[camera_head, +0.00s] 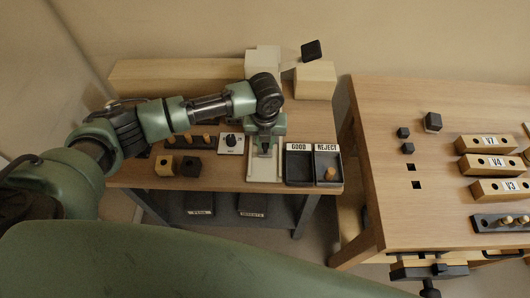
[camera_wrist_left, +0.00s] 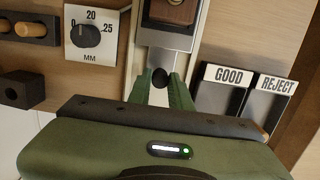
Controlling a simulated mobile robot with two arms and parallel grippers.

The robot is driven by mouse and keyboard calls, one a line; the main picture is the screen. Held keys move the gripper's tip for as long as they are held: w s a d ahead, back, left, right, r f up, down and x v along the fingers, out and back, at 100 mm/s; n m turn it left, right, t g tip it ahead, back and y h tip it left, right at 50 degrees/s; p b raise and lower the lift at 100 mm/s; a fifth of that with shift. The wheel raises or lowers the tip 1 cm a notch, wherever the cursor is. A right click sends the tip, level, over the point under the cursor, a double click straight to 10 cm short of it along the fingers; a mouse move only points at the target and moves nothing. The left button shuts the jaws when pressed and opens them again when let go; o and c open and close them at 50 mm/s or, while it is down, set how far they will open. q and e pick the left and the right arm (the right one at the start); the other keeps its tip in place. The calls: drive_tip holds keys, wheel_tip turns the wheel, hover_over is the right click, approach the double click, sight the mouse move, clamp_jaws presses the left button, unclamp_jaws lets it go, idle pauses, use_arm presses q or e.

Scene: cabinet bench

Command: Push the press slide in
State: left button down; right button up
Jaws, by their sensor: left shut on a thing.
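The press (camera_head: 264,172) has a pale base and stands on the left bench, between the dial plate and the sorting trays. In the left wrist view its pale slide track (camera_wrist_left: 154,57) runs up the picture, with a brown block (camera_wrist_left: 172,11) in a dark holder at the top. A round black knob (camera_wrist_left: 160,78) is at the near end of the slide. My left gripper (camera_head: 265,148) is over the press; in the left wrist view its green fingers (camera_wrist_left: 161,85) are shut on the knob from both sides. My right gripper is not in view.
A dial plate (camera_head: 231,144) is left of the press. GOOD (camera_head: 299,181) and REJECT (camera_head: 328,181) trays are close on its right, with a wooden peg (camera_head: 330,174) in REJECT. Two small blocks, one wooden (camera_head: 165,165) and one dark (camera_head: 191,166), lie left. A second table (camera_head: 390,215) stands right.

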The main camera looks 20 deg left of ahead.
use_arm(q)
drive_tip(key=shift+w, duration=0.2)
drive_tip(key=shift+w+a+t+y, duration=0.15)
drive_tip(key=shift+w+a+t, duration=0.1)
drive_tip(key=shift+w+t, duration=0.4)
drive_tip(key=shift+w+a+t+y, duration=0.15)
drive_tip(key=shift+w+a+t, duration=0.15)
drive_tip(key=shift+w, duration=0.65)
drive_tip(key=shift+w+b, duration=0.1)
drive_tip(key=shift+b, duration=0.25)
drive_tip(key=shift+w+a+t, duration=0.2)
drive_tip(key=shift+w+t, duration=0.4)
drive_tip(key=shift+t, duration=0.05)
drive_tip(key=shift+w+r, duration=0.1)
drive_tip(key=shift+r, duration=0.1)
drive_tip(key=c, duration=1.3)
unclamp_jaws()
drive_tip(key=shift+f, duration=0.1)
